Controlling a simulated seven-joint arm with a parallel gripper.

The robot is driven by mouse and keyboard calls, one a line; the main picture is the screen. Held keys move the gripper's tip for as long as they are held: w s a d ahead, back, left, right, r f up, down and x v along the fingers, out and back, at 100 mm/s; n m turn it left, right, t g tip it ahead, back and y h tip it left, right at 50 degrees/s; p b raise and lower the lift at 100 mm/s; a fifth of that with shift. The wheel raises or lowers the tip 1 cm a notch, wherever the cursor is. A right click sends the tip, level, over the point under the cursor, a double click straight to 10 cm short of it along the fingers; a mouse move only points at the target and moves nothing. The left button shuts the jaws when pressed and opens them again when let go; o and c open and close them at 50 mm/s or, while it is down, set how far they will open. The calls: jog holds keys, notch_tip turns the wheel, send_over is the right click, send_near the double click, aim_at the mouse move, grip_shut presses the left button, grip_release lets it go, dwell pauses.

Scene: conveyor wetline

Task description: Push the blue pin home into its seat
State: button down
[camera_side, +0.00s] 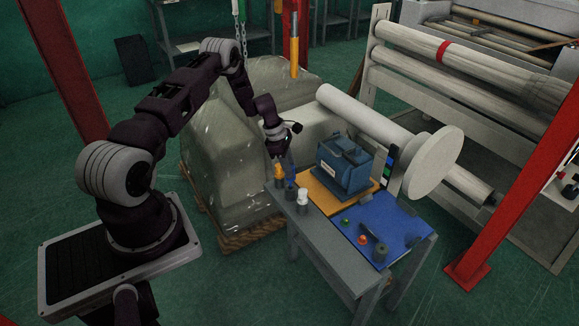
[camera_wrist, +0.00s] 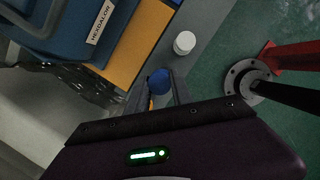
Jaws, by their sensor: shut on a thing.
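The blue pin (camera_wrist: 159,80) is between my gripper's fingers (camera_wrist: 161,93) in the wrist view, with its round blue top toward the camera. The pin is small there and partly covered by the fingers. The white pin also shows in the wrist view (camera_wrist: 184,42). I cannot tell how deep the blue pin sits.
A blue machine box (camera_side: 344,165) stands on an orange mat (camera_side: 312,191) behind the pins. A blue panel (camera_side: 370,222) with coloured buttons lies at the bench's right end. A wrapped pallet load (camera_side: 225,150) is behind my gripper, and a large white roller (camera_side: 370,125) is beyond the box.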

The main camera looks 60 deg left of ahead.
jog(key=shift+f, duration=2.35)
jog(key=c, duration=1)
grip_release()
jog(key=shift+c, duration=0.2)
